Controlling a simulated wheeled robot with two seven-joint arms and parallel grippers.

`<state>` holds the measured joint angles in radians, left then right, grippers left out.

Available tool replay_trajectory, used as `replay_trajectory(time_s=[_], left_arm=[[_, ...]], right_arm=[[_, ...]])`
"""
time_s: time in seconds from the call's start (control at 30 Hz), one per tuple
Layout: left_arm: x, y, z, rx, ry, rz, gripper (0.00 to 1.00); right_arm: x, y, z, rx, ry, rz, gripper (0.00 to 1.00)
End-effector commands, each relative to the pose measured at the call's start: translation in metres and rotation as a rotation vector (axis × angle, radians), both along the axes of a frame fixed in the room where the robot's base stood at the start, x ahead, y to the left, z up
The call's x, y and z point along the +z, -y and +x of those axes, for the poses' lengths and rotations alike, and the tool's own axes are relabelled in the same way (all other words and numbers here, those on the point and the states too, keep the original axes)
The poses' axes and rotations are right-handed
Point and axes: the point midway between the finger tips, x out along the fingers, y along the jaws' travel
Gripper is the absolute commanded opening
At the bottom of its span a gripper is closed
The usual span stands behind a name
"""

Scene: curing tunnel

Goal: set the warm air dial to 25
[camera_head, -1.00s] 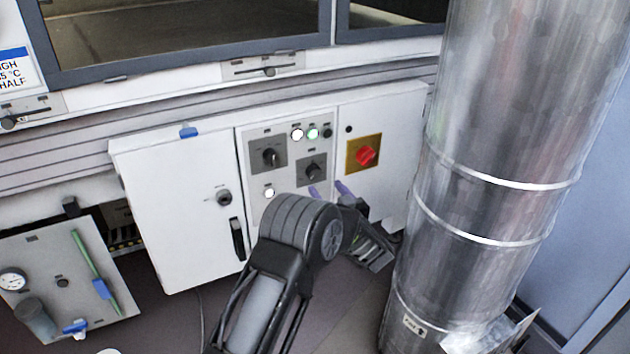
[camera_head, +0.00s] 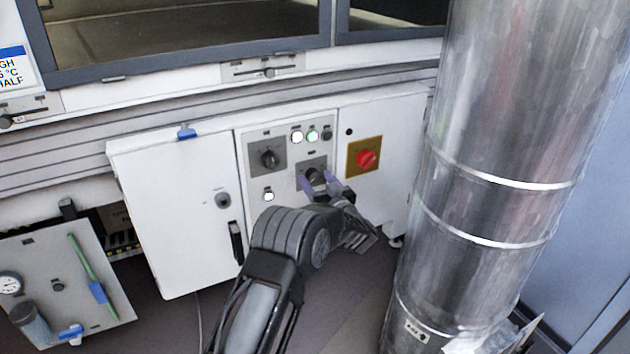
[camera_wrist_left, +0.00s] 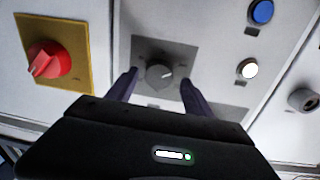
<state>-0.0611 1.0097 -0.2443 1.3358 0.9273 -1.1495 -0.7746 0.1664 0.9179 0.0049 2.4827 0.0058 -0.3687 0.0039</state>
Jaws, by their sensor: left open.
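Two dark knobs on grey plates sit on the white control cabinet. The upper left knob (camera_head: 269,158) stands free. The lower right knob (camera_head: 314,176) is at my left gripper (camera_head: 318,182), whose purple-grey fingers are open on either side of it. In the left wrist view this knob (camera_wrist_left: 159,75) is round and grey with a light pointer mark, between the two fingertips of my left gripper (camera_wrist_left: 158,82). I cannot tell whether the fingers touch it. The labels and scale numbers are too small to read. My right gripper is not in view.
A red switch on a yellow plate (camera_head: 366,159) is right of the knobs. Lit white and green buttons (camera_head: 312,136) are above. A large metal duct (camera_head: 495,170) stands close on the right. A grey panel with a gauge (camera_head: 65,280) is at lower left.

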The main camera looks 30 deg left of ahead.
Motion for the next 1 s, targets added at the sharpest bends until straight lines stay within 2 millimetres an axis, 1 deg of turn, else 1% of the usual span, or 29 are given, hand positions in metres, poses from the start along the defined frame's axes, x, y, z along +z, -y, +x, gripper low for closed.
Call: replay_trajectory(time_s=[0.1, 0.33, 1.0], left_arm=[[0.0000, -0.0047, 0.0031, 0.001, 0.001, 0.001, 0.60], [0.0006, -0.0046, 0.0033, 0.000, 0.000, 0.001, 0.60], [0.0004, -0.0056, 0.0026, 0.003, 0.000, 0.002, 0.06]], right_arm=[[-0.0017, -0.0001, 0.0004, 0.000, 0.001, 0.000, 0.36], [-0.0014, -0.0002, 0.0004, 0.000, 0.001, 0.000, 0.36], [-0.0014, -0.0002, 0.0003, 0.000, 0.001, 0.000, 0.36]])
